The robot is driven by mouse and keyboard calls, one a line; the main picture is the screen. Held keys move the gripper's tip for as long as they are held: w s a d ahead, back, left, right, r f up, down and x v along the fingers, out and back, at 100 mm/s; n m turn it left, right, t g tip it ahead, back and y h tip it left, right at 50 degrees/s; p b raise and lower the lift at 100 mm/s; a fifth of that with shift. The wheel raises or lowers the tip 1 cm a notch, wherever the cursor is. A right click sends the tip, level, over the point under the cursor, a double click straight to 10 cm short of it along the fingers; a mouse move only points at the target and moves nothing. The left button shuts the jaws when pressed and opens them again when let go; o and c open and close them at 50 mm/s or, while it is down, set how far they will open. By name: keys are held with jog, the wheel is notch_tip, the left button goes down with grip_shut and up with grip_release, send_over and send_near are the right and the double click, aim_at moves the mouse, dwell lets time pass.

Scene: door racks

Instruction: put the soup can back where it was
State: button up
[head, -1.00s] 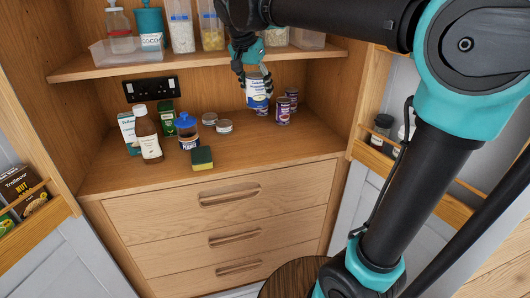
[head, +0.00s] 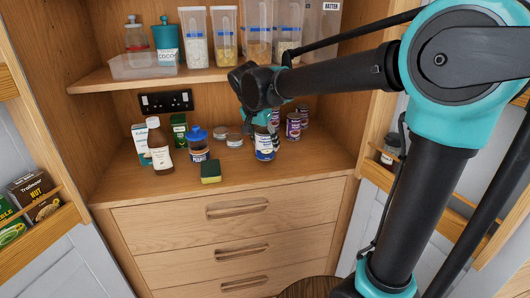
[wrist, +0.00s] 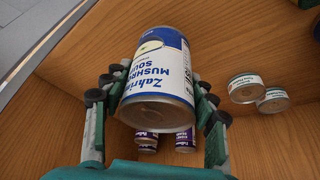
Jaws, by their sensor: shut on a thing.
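The soup can (head: 264,150) is blue and white. In the wrist view its label reads "mushroom soup" and the can (wrist: 157,70) lies between the fingers. My gripper (head: 266,126) is shut on it; in the wrist view the gripper (wrist: 157,95) has one finger on each side of the can. The can is over the front-middle of the wooden counter (head: 315,165). I cannot tell whether its base touches the counter. My wrist hides part of the area behind it in the head view.
Purple cans (head: 293,126) stand behind and right of the soup can. Short tins (head: 234,140), a blue-lidded jar (head: 199,148), a sponge (head: 210,172) and a brown bottle (head: 159,150) stand left. The shelf (head: 150,78) with containers is above. The right-front counter is clear.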

aim_at(259, 134)
jog(key=shift+f, duration=2.1)
jog(key=shift+f, duration=0.1)
jog(key=o, duration=1.5)
jog(key=shift+c, duration=0.2)
jog(key=v, duration=1.2)
jog(key=shift+s, duration=0.1)
